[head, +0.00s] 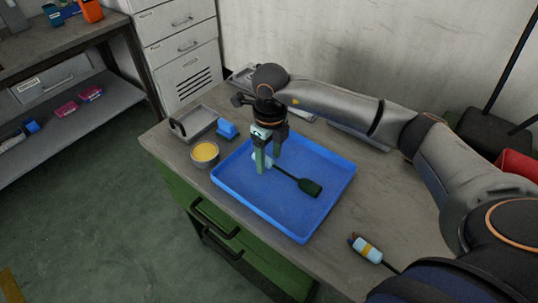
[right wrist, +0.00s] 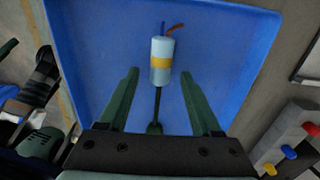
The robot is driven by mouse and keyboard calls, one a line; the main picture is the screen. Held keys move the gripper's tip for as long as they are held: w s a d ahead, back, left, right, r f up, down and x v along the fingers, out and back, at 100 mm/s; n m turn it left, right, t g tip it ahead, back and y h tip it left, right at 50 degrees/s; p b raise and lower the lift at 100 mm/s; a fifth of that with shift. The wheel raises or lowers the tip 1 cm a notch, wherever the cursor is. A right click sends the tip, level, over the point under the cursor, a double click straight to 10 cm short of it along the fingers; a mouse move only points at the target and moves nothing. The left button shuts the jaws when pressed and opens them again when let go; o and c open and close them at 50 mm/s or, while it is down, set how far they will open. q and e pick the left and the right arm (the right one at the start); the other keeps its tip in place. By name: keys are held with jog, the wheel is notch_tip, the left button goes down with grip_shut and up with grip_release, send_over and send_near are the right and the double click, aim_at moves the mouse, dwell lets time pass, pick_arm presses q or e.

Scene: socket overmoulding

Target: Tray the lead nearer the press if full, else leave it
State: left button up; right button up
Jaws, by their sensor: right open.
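A blue tray (head: 290,220) lies on the workbench. One lead is in it, with a dark green end (head: 311,188) and a thin black cable running to a pale blue body, mostly hidden behind the fingers. My right gripper (head: 267,168) is over the tray, pointing down, open around that body. In the right wrist view the pale blue body (right wrist: 161,75) has a yellow band and blue and reddish wires at its tip. It lies between the open fingers (right wrist: 163,80), with gaps on both sides. A second pale blue lead (head: 367,250) with a yellow band lies on the bench outside the tray. My left gripper is not in view.
A round tin with yellow contents (head: 204,153) stands close to the tray's left side. A blue item (head: 227,129) and a grey tray (head: 195,122) are behind it. In the right wrist view, a grey block (right wrist: 290,135) with coloured knobs is at right.

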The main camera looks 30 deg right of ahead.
notch_tip(320, 180, up, 12)
jog(key=shift+r, duration=0.25)
dwell(0.4)
jog(key=shift+s, duration=0.15)
dwell(0.3)
